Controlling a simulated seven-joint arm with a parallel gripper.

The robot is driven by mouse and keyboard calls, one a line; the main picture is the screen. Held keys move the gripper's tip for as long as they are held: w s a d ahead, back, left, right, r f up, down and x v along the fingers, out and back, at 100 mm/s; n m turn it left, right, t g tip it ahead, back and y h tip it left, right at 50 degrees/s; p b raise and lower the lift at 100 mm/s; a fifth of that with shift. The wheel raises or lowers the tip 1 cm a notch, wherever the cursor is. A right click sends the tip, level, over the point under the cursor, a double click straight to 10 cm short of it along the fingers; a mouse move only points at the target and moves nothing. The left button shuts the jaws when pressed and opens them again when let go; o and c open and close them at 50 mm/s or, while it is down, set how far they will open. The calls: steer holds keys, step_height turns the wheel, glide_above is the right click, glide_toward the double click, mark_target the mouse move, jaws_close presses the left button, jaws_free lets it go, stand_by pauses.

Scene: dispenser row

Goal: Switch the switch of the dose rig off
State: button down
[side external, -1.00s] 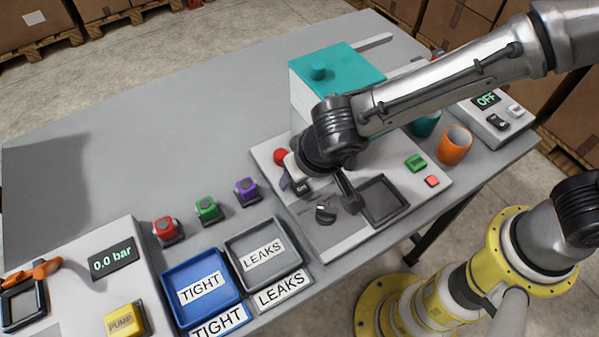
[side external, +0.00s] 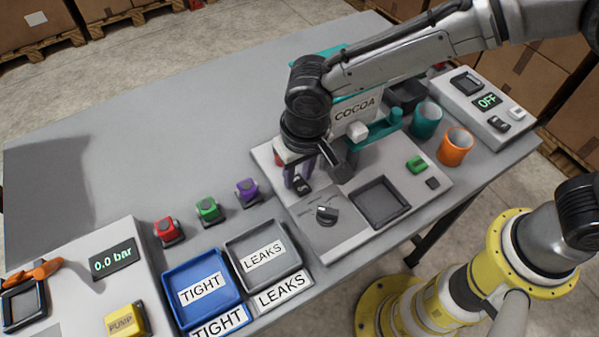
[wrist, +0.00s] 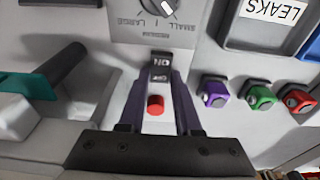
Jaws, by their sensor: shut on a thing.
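The dose rig (side external: 345,238) is a light panel with a cocoa dispenser (side external: 357,108). Its switch (wrist: 160,67) is a small black rocker with ON and partly hidden lettering below it. In the side view the switch (side external: 303,188) is partly covered by my gripper. My gripper (wrist: 163,78) points down at the panel, with purple fingers on both sides of the switch, shut on it. I cannot tell which way the rocker is tipped. A red round button (wrist: 155,105) shows between the fingers. The small square lamp (side external: 432,183) on the rig is dark.
A size dial (side external: 326,214) and a dark square tray (side external: 381,201) sit near the switch. A green button (side external: 417,164) is to the right. Purple (side external: 247,191), green (side external: 208,209) and red (side external: 166,230) blocks stand to the left. Teal and orange cups (side external: 455,147) are at the right.

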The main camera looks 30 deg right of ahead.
mark_target(301, 187)
steer(key=shift+g, duration=0.3)
steer(key=c, duration=0.6)
jaws_free()
step_height(301, 187, up, 14)
steer(key=s, duration=0.1)
steer(key=shift+s, duration=0.15)
steer(key=shift+f, duration=0.1)
